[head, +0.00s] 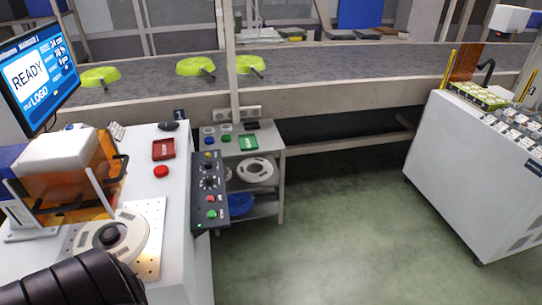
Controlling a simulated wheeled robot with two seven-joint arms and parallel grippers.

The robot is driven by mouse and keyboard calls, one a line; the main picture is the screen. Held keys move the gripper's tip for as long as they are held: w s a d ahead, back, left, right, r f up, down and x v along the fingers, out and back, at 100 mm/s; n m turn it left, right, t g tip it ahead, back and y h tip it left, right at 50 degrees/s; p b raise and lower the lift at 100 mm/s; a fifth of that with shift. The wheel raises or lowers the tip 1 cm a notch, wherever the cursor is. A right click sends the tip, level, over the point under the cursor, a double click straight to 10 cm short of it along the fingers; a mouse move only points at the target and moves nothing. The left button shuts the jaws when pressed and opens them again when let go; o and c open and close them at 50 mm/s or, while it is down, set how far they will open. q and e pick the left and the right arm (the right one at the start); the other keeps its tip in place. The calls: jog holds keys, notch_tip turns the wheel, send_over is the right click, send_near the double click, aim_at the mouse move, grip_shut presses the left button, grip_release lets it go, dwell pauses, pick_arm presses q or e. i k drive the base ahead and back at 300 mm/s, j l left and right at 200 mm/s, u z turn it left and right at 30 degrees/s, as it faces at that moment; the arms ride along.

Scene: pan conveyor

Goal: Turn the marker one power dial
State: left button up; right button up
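The marker one station stands at the left, with a screen (38,72) that reads READY and carries a MARKER title. Its dark control panel (200,212) hangs on the right side of the white cabinet. The panel has an upper black dial (209,167) and a lower black dial (208,182), with a red button and a green button below. The labels are too small to read, so I cannot tell which is the power dial. A black ribbed part, seemingly my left arm, shows at the bottom left, apart from the panel. Neither gripper is in view.
A red tray (163,149) and red button (161,172) sit on the cabinet top, near the orange-shielded marker (75,165). A conveyor (310,75) with green pans (98,77) runs behind. A small shelf (265,143) stands beside the panel. The green floor (340,225) is clear.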

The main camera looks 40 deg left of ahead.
aim_at(209, 181)
jog(key=i+l, duration=0.2)
jog(key=i, duration=0.2)
jog(key=i+l+z, duration=0.1)
jog(key=i, duration=0.25)
jog(key=i+u, duration=0.2)
jog(key=u, duration=0.25)
jog(key=i+u, duration=0.25)
jog(key=u, duration=0.2)
jog(key=i+l+u, duration=0.1)
jog(key=u, duration=0.35)
jog(key=i+l, duration=0.05)
